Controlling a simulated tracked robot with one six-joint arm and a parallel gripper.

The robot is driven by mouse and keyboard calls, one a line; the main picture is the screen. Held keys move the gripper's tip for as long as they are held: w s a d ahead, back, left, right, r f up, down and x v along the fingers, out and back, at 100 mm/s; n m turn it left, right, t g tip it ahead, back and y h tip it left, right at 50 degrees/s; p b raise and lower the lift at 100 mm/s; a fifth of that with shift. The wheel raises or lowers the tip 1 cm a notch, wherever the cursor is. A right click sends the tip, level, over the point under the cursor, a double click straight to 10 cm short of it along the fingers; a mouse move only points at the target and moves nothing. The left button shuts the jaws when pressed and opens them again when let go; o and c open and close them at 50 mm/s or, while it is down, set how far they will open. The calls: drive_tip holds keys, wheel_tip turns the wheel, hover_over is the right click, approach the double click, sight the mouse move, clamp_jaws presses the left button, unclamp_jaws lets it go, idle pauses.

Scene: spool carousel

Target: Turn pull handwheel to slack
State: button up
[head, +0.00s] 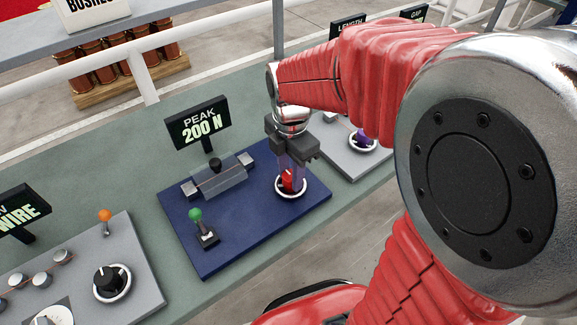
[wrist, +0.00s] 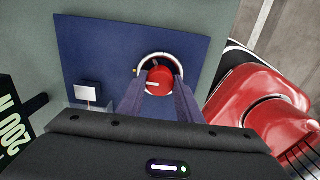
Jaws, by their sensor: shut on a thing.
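The pull handwheel is a red knob (head: 288,179) inside a white ring (head: 291,194), at the right part of a dark blue panel (head: 230,250). In the wrist view the red knob (wrist: 159,80) has a pale mark on its face, and the ring (wrist: 146,58) curves around its far side. My gripper (head: 291,171) points down over the knob. Its two fingers (wrist: 158,92) sit on either side of the knob and are shut on it. The fingers and the gripper body hide part of the knob and ring.
A sign (head: 199,124) reading "PEAK 200 N" stands behind the panel. A clear-covered clamp fixture (head: 218,181) and a green-tipped lever (head: 196,216) stand left of the knob. Grey panels lie on both sides, the right one with a purple knob (head: 361,137).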

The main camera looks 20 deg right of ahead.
drive_tip(key=shift+w, duration=0.1)
idle(0.3)
drive_tip(key=o, duration=1)
drive_tip(key=shift+o, duration=0.2)
drive_tip(key=shift+r, duration=0.1)
wheel_tip(320, 180, up, 14)
drive_tip(key=shift+f, duration=0.25)
